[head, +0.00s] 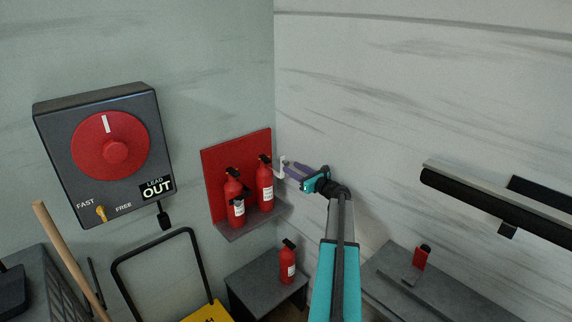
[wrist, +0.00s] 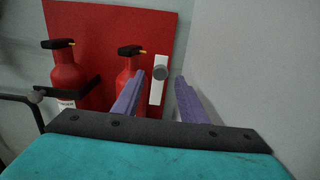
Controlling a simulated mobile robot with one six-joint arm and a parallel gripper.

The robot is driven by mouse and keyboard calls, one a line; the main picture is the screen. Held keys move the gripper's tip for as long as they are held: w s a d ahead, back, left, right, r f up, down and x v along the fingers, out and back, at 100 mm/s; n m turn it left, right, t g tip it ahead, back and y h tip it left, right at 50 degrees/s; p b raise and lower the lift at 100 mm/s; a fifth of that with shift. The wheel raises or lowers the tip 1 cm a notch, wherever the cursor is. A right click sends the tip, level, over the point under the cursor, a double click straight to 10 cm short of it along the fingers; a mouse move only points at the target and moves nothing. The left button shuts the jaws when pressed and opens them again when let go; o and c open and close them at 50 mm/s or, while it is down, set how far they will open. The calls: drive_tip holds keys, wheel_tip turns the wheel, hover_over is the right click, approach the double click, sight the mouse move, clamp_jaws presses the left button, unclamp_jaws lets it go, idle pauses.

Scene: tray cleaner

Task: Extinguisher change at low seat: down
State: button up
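Two red fire extinguishers, a left one (head: 235,190) and a right one (head: 264,188), stand upright on a small grey shelf (head: 231,234) against a red backboard (head: 213,150). A dark band crosses the left one. A third extinguisher (head: 287,268) stands on a lower grey block (head: 250,284). A white bar (wrist: 156,96) with a grey knob (wrist: 160,72) is right of the right extinguisher (wrist: 125,80). My gripper (head: 287,169) is beside the bar; its purple fingers (wrist: 160,82) are apart, with the knob showing between them. Contact cannot be told.
A dark box with a red dial (head: 112,148) hangs on the left wall. A wooden handle (head: 65,250) and a black-framed yellow item (head: 208,312) are below it. A small red item (head: 420,259) sits on the right bench.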

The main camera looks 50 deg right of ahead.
sight(288, 165)
drive_tip(key=shift+w+d+p, duration=0.15)
drive_tip(key=shift+w+p, duration=0.45)
drive_tip(key=shift+w, duration=1.75)
drive_tip(key=shift+c, duration=0.3)
